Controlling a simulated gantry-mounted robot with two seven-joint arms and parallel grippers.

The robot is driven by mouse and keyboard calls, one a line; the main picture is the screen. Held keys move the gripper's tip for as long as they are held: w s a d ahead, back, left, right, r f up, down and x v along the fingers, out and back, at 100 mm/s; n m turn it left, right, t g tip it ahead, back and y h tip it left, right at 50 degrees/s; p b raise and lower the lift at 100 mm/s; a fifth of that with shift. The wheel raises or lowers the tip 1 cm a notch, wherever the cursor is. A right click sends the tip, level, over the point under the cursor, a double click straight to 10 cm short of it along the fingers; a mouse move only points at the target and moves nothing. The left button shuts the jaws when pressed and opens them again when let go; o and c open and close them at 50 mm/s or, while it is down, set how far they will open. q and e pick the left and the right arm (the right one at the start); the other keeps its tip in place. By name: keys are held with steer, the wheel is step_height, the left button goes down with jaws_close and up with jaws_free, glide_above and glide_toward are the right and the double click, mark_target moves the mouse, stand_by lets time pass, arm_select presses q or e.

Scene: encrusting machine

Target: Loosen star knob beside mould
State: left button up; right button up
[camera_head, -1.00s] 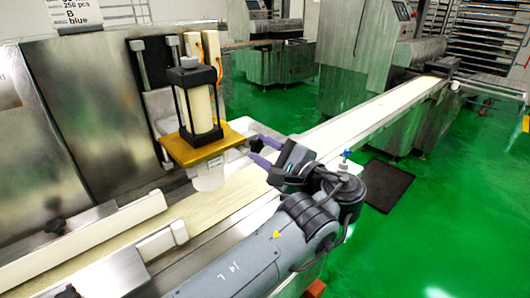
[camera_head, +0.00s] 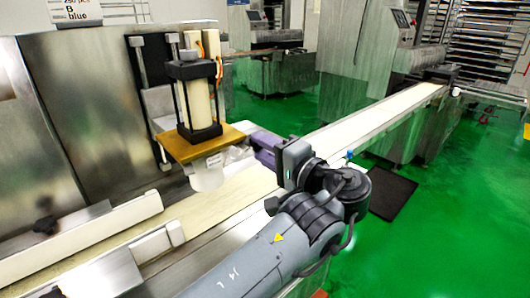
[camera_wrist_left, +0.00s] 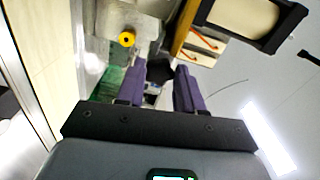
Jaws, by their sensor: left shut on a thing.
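The mould (camera_head: 208,174) is a pale block under the brass-coloured plate (camera_head: 185,150), beside the conveyor. My left gripper (camera_head: 258,145) reaches to the right side of this plate, its purple fingers level with the plate's edge. It is shut on the star knob, which the fingers hide in the head view. In the left wrist view, the two purple fingers (camera_wrist_left: 161,82) stand a little apart, with a small dark and pale part between them that is hard to make out. My right gripper is not in view.
A clamped cylinder (camera_head: 199,103) stands on the brass plate. The long conveyor belt (camera_head: 345,128) runs past to the back right. Steel panels (camera_head: 100,100) close off the left.

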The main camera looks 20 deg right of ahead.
arm_select(q)
steer(key=shift+n, duration=0.3)
steer(key=o, duration=1)
steer(key=shift+w, duration=0.1)
steer(key=shift+o, duration=0.2)
